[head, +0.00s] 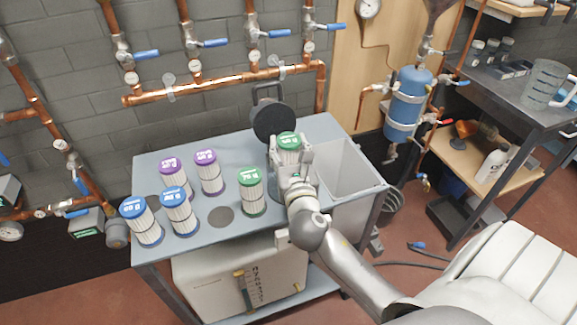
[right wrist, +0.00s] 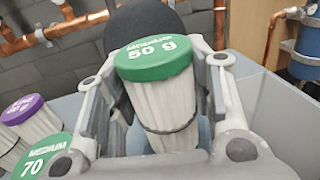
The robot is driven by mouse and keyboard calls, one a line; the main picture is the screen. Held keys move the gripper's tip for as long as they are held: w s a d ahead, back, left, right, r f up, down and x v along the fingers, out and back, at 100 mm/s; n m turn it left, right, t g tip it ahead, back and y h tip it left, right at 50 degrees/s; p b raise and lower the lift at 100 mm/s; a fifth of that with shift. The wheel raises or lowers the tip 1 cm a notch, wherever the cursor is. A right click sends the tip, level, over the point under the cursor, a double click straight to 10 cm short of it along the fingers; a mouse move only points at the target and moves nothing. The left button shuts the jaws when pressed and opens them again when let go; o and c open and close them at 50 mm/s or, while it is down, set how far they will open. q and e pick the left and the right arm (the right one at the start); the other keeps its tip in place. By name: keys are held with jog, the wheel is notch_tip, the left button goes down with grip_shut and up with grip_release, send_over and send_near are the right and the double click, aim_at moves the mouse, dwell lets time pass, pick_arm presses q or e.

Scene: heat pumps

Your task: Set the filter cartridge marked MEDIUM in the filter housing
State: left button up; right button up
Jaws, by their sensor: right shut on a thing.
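The green-capped filter cartridge (head: 288,140) reads "MEDIUM 50 g" in the right wrist view (right wrist: 155,58). My right gripper (head: 291,155) is shut on its white pleated body, one finger on each side, and the cap faces up. The cartridge is at the filter housing, whose round black lid (head: 270,120) stands open behind it. The housing body is mostly hidden by my gripper and the cartridge, so I cannot tell how deep the cartridge sits. The lid also shows in the right wrist view (right wrist: 140,24). My left gripper is not in view.
Another green cartridge (head: 250,190), two purple ones (head: 208,172) and two blue ones (head: 140,221) stand on the grey bench (head: 240,225). An open grey basin (head: 346,166) is right of the housing. Copper pipes (head: 225,84) run along the wall behind.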

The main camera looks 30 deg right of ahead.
aim_at(289, 162)
jog(key=shift+f, duration=0.35)
notch_tip(289, 162, down, 3)
jog(key=shift+f+b, duration=0.2)
jog(key=shift+b, duration=0.45)
jog(key=shift+w, duration=0.1)
jog(key=o, duration=0.7)
jog(key=shift+f, duration=0.15)
jog(key=o, duration=0.4)
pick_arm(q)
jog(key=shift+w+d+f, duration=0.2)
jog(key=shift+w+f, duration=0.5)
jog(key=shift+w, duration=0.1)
